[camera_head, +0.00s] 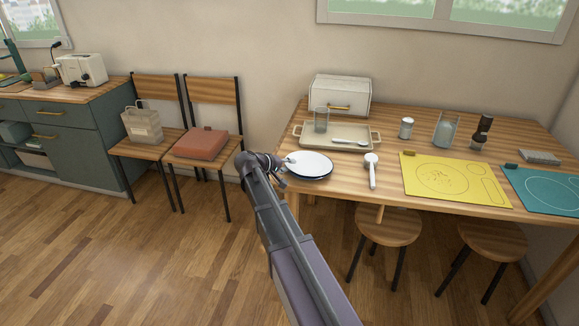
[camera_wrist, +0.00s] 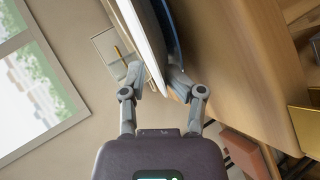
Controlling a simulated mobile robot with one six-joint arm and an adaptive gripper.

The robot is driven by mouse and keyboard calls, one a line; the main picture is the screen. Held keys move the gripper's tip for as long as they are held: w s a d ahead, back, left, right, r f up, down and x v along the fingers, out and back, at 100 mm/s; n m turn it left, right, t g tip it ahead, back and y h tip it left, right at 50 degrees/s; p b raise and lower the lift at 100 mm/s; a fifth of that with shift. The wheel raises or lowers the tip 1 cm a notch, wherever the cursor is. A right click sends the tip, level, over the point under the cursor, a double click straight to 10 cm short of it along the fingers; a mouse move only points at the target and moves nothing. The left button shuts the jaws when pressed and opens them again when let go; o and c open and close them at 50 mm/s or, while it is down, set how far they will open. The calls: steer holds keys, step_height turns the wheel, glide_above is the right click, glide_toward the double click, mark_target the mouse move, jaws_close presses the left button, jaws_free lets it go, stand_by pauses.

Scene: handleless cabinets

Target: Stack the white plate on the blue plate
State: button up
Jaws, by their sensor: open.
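The white plate (camera_head: 309,163) lies over the blue plate (camera_head: 316,178) at the table's near left edge. Only a dark blue rim of the lower plate shows around the white one. In the wrist view the white plate (camera_wrist: 142,32) and the dark blue plate (camera_wrist: 172,28) appear edge-on, close together; I cannot tell whether they touch all round. My gripper (camera_head: 286,164) is at the left edge of the plates. Its open fingers (camera_wrist: 157,80) stand on either side of the white plate's near edge, with the right finger close to the blue plate.
Behind the plates a beige tray (camera_head: 349,148) holds a glass (camera_head: 321,120) and a spoon. A white ladle (camera_head: 372,170) lies just right of the plates. A yellow mat (camera_head: 455,182) and jars are farther right. Stools stand below the table; chairs are at the left.

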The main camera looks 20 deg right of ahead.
steer(key=shift+a+r, duration=0.1)
steer(key=p+v, duration=0.5)
steer(key=v, duration=0.5)
steer(key=shift+s+a+r, duration=0.1)
steer(key=shift+a+r, duration=0.05)
steer(key=shift+r, duration=0.1)
steer(key=shift+s+a+r, duration=0.15)
steer(key=shift+s+a, duration=0.05)
steer(key=shift+a, duration=0.35)
steer(key=s+a+f+g+y, duration=0.1)
steer(key=s+f+y, duration=0.2)
steer(key=s, duration=0.4)
steer(key=s+a+f+g+y, duration=0.1)
steer(key=s+a+f+y, duration=0.1)
steer(key=s+y, duration=0.3)
steer(key=s+a+f+m+g+y, duration=0.1)
steer(key=s+f+y, duration=0.3)
steer(key=s, duration=0.7)
steer(key=shift+a+f+g, duration=0.4)
steer(key=shift+a+f, duration=0.2)
steer(key=shift+a, duration=0.15)
